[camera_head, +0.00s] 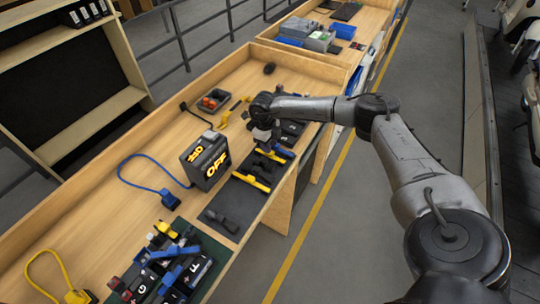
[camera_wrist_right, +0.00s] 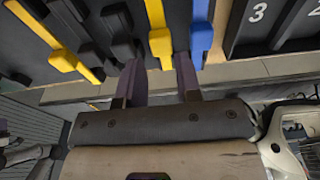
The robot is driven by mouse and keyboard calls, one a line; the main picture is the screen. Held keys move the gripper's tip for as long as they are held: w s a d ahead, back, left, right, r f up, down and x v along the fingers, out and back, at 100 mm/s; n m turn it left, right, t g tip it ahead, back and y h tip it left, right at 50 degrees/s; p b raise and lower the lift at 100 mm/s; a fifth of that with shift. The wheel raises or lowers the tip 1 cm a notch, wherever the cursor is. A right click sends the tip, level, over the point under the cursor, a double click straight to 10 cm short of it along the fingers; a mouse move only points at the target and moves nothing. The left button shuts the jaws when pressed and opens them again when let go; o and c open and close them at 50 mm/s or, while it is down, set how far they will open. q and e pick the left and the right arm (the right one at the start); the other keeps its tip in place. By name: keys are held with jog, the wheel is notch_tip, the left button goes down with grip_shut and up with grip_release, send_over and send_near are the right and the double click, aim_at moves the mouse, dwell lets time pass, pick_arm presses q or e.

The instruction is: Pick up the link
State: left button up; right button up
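Several link-like pieces lie in a row on a dark mat near the bench's front edge; I cannot tell which one is the link. In the right wrist view they include a yellow piece (camera_wrist_right: 160,42), a blue piece (camera_wrist_right: 201,32), a second yellow piece (camera_wrist_right: 62,58) and several black pieces (camera_wrist_right: 122,45). My right gripper (camera_wrist_right: 158,82) is open, its two fingers apart with nothing clearly held. The yellow piece's end is just ahead of the gap between the fingertips. In the head view the right gripper (camera_head: 265,136) hangs over the row and hides part of it. My left gripper is not in view.
A blue cable (camera_head: 145,186) and a small tray with red items (camera_head: 212,100) lie on the wooden bench. A green mat with several parts is at the near end. A numbered black tray (camera_wrist_right: 270,28) borders the row.

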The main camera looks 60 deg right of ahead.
jog(key=shift+s+d+f, duration=0.1)
jog(key=shift+s+f, duration=0.05)
jog(key=shift+f, duration=1.25)
jog(key=shift+s+f, duration=0.1)
jog(key=shift+f, duration=1.25)
jog(key=shift+c, duration=0.5)
jog(key=c, duration=0.5)
